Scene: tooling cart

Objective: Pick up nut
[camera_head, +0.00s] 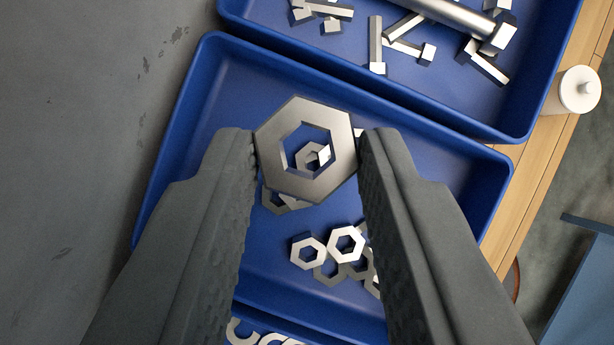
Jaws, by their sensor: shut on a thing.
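A large grey hexagonal nut (340,125) is between the two dark fingertips of my gripper (307,150). The fingers press on its left and right sides, and the gripper is shut on it. The nut appears raised over a blue tray (215,100). Through its hole another small nut (311,156) shows. Several smaller nuts (307,251) lie in a pile in the tray below the held nut, and some are partly hidden by the right finger.
A second blue tray (300,52) above holds several bolts (376,45). A white cylindrical container (577,90) stands to the right, by the wooden edge (535,160). Another tray with white ring-like pieces (270,338) shows at the bottom. Grey floor or surface lies left.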

